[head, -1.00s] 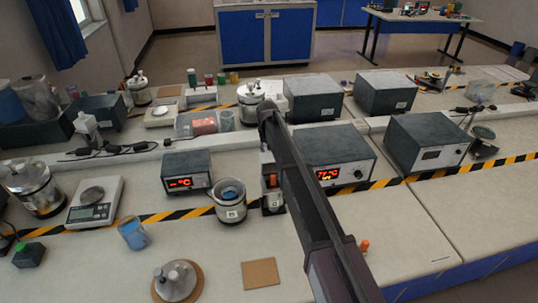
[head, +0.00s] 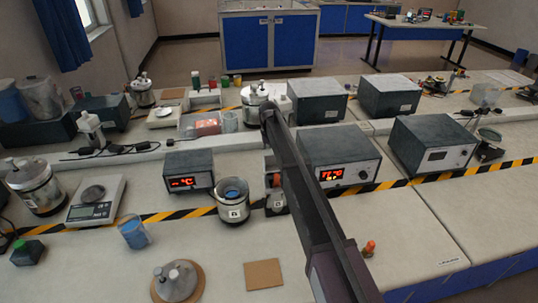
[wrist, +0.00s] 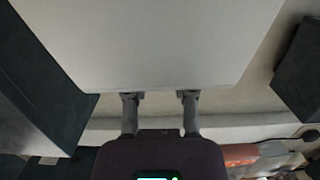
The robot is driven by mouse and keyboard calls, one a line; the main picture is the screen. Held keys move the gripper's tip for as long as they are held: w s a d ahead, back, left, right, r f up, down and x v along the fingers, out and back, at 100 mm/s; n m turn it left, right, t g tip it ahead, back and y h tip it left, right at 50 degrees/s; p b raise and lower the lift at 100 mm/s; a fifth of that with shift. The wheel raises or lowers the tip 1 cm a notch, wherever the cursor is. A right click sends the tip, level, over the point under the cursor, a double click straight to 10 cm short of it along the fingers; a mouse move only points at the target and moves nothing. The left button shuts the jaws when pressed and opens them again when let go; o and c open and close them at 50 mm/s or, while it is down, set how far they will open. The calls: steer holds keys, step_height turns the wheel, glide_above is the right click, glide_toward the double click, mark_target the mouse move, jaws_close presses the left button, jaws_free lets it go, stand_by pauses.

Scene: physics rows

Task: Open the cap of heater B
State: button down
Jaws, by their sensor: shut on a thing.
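A lidded metal heater vessel (head: 254,118) stands on the back part of the bench, just left of my arm's far end. An open vessel (head: 233,212) with a blue inside stands nearer, with a small label too small to read. A round metal lid with knobs (head: 178,279) lies on a round brown mat at the front. My gripper is hidden behind my arm in the head view. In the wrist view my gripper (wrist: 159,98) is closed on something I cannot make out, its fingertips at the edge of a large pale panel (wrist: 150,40).
Dark instrument boxes (head: 316,100) stand beside and behind my arm. A lit display unit (head: 189,172) and another large vessel (head: 36,190) stand left. A brown square mat (head: 263,274) lies in front.

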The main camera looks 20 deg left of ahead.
steer(key=shift+w, duration=0.15)
steer(key=shift+c, duration=2.2)
jaws_free()
